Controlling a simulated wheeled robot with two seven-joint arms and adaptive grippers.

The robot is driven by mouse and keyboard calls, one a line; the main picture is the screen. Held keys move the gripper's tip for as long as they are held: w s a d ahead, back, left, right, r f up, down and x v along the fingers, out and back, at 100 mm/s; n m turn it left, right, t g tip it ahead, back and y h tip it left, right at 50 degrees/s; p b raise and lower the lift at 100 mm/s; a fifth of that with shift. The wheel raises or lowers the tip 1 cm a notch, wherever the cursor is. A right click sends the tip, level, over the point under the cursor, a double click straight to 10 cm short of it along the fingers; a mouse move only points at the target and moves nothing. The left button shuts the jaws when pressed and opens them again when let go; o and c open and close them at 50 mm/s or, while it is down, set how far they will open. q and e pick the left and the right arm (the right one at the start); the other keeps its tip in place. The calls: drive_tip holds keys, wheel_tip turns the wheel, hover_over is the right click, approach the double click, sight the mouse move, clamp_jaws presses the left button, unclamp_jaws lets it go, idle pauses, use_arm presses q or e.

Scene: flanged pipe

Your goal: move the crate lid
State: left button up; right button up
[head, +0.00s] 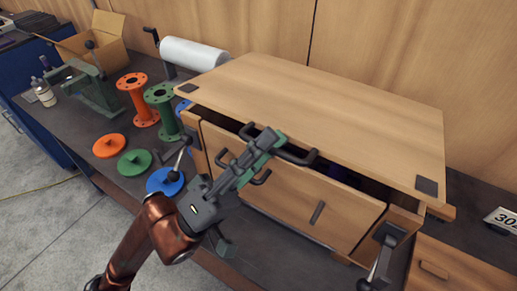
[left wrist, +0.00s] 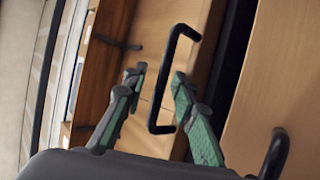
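The crate lid (head: 330,110) is a flat wooden board with dark corner patches, lying on top of the wooden crate (head: 290,200). A dark gap shows under its near edge; it also shows at the right of the left wrist view (left wrist: 272,65). My left gripper (head: 262,146) is in front of the crate near that edge. In the left wrist view my left gripper (left wrist: 160,95) is open, with a black bar handle (left wrist: 158,100) between its fingers; I cannot tell whether they touch it. Another black handle (left wrist: 277,155) is at lower right. My right gripper is not in view.
Black latches (head: 388,240) hang at the crate's corners. Orange (head: 138,98) and green (head: 162,105) flanged spools, loose coloured discs (head: 134,162), a white roll (head: 193,53) and an open cardboard box (head: 95,42) stand left on the dark bench. A numbered sign (head: 502,219) is at right.

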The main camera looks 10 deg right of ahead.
use_arm(q)
drive_tip(key=v, duration=1.2)
idle(0.3)
